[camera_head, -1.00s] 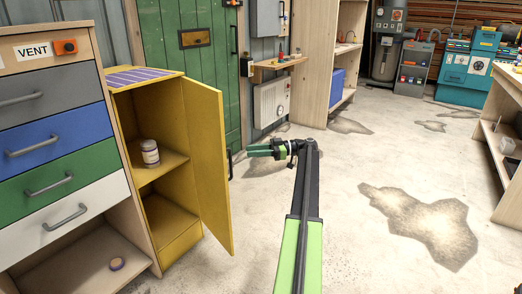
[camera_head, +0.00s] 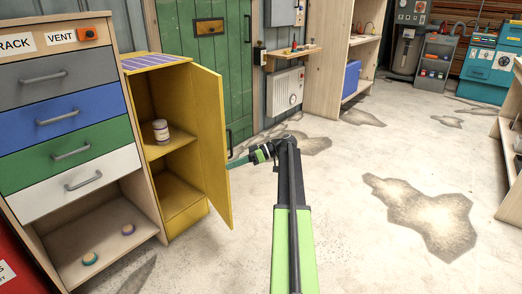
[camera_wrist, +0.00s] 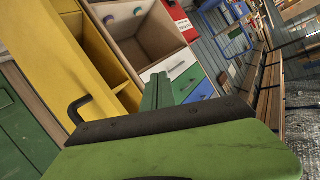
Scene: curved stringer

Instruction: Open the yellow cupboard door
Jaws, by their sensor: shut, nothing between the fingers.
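The yellow cupboard (camera_head: 183,205) stands open beside the drawer unit. Its yellow door (camera_head: 210,145) is swung well out toward the room, and its inside shows a shelf with a small jar (camera_head: 161,131). My gripper (camera_head: 233,163) is shut and empty, with its tips at the door's free edge; I cannot tell whether they touch it. In the wrist view my shut green fingers (camera_wrist: 158,92) point past the yellow door (camera_wrist: 45,50), toward the cupboard and drawers. The door's dark handle (camera_wrist: 82,108) is left of the fingers.
The drawer unit (camera_head: 75,125) is left of the cupboard, with small round items on its bottom shelf. A green door (camera_head: 205,70) and a wall heater (camera_head: 285,92) are behind. The stained concrete floor (camera_head: 365,170) to the right is open.

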